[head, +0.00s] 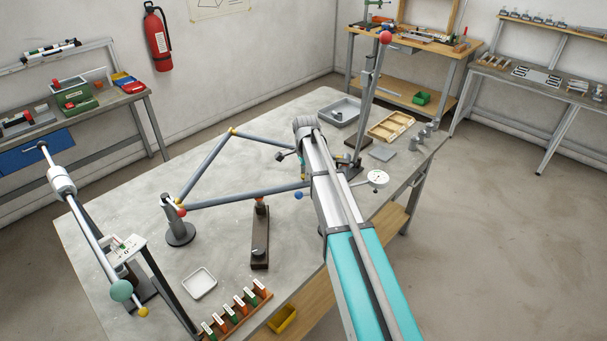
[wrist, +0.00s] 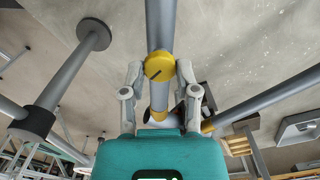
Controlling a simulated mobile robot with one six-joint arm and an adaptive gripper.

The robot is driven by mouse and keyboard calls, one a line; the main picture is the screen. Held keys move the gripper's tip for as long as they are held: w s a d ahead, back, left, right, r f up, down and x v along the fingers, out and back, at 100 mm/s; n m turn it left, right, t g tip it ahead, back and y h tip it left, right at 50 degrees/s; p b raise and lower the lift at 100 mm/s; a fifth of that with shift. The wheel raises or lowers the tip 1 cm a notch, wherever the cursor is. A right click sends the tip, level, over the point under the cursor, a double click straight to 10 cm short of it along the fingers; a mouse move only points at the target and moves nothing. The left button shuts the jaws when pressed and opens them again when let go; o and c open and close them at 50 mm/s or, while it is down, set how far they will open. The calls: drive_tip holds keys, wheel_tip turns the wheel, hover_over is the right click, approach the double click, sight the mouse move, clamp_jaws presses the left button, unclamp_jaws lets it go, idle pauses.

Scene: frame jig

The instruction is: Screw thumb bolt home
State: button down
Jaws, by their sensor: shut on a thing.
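In the wrist view, a round yellow knob (wrist: 159,66) with a dark line across its face sits at a grey tube; I take it for the thumb bolt's head. My gripper (wrist: 160,80) has a finger on each side of this knob and is shut on it. How deep the bolt is seated is hidden. In the head view, the grey tube frame (head: 245,198) stands over the table with yellow and red joints. The gripper and bolt there are mostly hidden behind my arm.
A dark post on a round base (head: 180,236) stands under the frame's left corner. A dark block (head: 260,240), a white tray (head: 200,283) and a rack of coloured tags (head: 236,312) are near the front. A grey tray (head: 340,112) and wooden tray (head: 390,127) lie at the back.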

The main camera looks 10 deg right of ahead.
drive_tip(key=shift+s+a+m, duration=0.1)
drive_tip(key=shift+s+m, duration=0.05)
drive_tip(key=shift+m, duration=0.65)
drive_tip(key=shift+c, duration=1.7)
unclamp_jaws()
drive_tip(key=shift+r, duration=0.1)
